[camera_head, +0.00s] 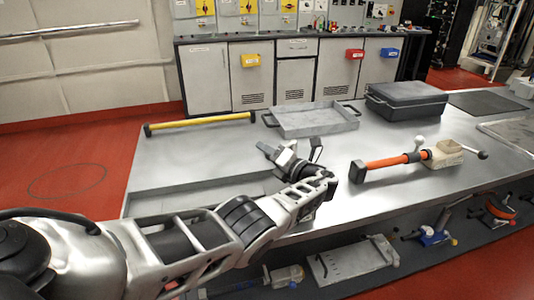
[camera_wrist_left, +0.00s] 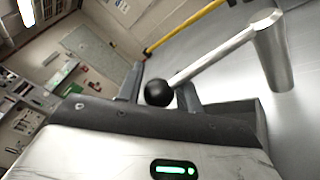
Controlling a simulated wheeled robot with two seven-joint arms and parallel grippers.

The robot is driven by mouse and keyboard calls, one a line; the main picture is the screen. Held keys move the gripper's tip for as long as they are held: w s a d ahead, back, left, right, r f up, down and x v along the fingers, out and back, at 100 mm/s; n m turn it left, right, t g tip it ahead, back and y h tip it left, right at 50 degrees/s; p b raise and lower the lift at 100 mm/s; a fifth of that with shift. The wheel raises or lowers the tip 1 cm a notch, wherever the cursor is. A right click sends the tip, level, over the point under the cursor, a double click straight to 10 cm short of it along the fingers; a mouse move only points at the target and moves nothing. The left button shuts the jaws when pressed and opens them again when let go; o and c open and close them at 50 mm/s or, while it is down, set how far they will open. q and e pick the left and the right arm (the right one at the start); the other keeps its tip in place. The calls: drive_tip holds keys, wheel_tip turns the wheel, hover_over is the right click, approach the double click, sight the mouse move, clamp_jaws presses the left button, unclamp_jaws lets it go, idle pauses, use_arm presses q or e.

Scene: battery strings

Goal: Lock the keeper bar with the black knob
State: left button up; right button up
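In the left wrist view a black ball knob (camera_wrist_left: 158,92) sits at the end of a metal lever (camera_wrist_left: 215,57). The lever runs to a thick metal post (camera_wrist_left: 272,55) at the upper right. My left gripper (camera_wrist_left: 160,88) has its dark fingers apart, one on each side of the knob. I cannot tell whether they press on it. In the head view my left gripper (camera_head: 283,155) is low over the middle of the metal table; the knob cannot be made out there. No keeper bar is clearly identifiable. My right gripper is out of view.
A grey tray (camera_head: 312,120) and a dark case (camera_head: 405,101) stand at the back of the table (camera_head: 345,215). A yellow bar (camera_head: 200,124) lies at the back left. An orange-handled tool (camera_head: 390,161) lies to the right. Tools fill the lower shelf.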

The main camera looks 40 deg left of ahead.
use_arm(q)
drive_tip(key=shift+o, duration=0.9)
drive_tip(key=shift+w+d+r, duration=0.1)
drive_tip(key=shift+d, duration=0.15)
drive_tip(key=shift+a, duration=0.15)
drive_tip(key=shift+d, duration=0.25)
drive_tip(key=s+d, duration=0.1)
drive_tip(key=d, duration=0.3)
drive_tip(key=s+d, duration=0.1)
drive_tip(key=d, duration=0.4)
drive_tip(key=s+d, duration=0.1)
drive_tip(key=d, duration=0.4)
drive_tip(key=shift+d, duration=0.2)
drive_tip(key=shift+s+d, duration=0.15)
drive_tip(key=shift+d, duration=0.3)
